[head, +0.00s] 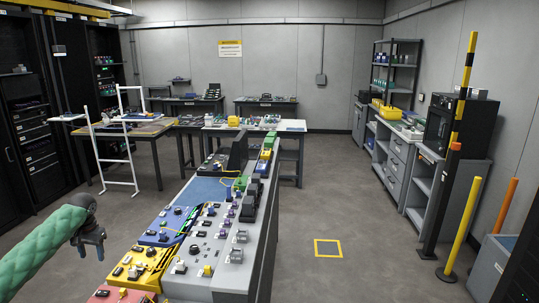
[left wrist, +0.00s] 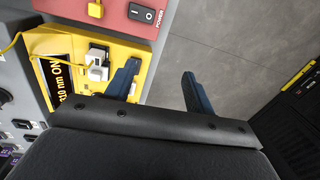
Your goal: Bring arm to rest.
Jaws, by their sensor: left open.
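My left arm comes in from the left in the head view, in a green sleeve. My left gripper (head: 100,255) hangs over the floor, left of the console bench. In the left wrist view my left gripper (left wrist: 160,90) shows two blue fingers spread apart with nothing between them. One finger shows over the edge of a yellow panel (left wrist: 95,60), the other over bare floor. I cannot tell how far the fingers are from the panel. My right gripper is not in view.
The long console bench (head: 228,255) carries blue, yellow and red panels with knobs and switches. A red panel with a power switch (left wrist: 141,14) borders the yellow one. A white frame (head: 112,140) stands behind. Grey floor (head: 310,205) lies clear right of the bench.

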